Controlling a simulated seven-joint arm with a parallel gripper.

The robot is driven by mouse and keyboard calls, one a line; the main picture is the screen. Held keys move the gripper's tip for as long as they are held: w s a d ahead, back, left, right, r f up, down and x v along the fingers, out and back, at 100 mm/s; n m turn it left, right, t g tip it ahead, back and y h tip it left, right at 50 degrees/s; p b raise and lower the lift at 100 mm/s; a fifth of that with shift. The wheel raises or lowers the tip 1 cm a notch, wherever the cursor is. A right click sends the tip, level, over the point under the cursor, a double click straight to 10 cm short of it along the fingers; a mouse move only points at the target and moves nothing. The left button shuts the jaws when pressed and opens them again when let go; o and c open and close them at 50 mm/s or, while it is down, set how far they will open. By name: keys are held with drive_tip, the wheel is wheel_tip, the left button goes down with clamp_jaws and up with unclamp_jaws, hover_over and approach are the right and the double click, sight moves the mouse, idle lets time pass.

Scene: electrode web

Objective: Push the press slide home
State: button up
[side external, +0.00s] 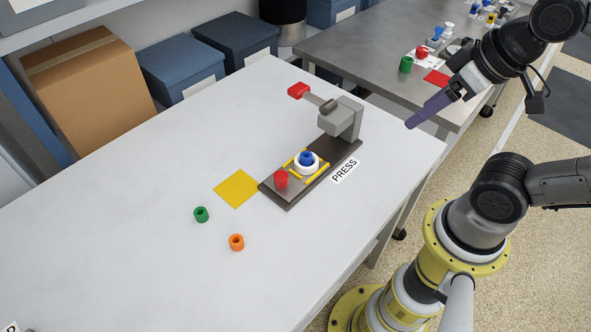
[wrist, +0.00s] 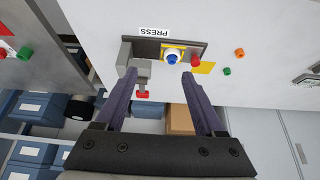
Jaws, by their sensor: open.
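The press has a dark base plate (side external: 344,155) on the white table, with a grey head (side external: 341,118) and a lever ending in a red grip (side external: 298,90). The slide (side external: 297,186) lies on the base's near-left part, out in front of the head. It has yellow strips, a red knob (side external: 281,179) and a white ring holding a blue part (side external: 306,158). In the wrist view the blue part (wrist: 173,58) and red knob (wrist: 196,61) show beyond my fingertips. My gripper (side external: 411,124) is open and empty, in the air right of the press, apart from it.
A PRESS label (side external: 345,171) lies beside the base. A second table (side external: 360,47) with small parts stands behind. The table's left part is clear.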

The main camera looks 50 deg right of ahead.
wheel_tip(320, 180, up, 2)
drive_tip(key=w+r, duration=0.1)
drive_tip(key=w, duration=0.1)
drive_tip(key=n+g, duration=0.3)
drive_tip(key=g, duration=0.3)
hover_over(280, 175)
wheel_tip(280, 175, down, 11)
wheel_tip(280, 175, down, 14)
drive_tip(key=shift+r, duration=0.1)
clamp_jaws()
idle(0.6)
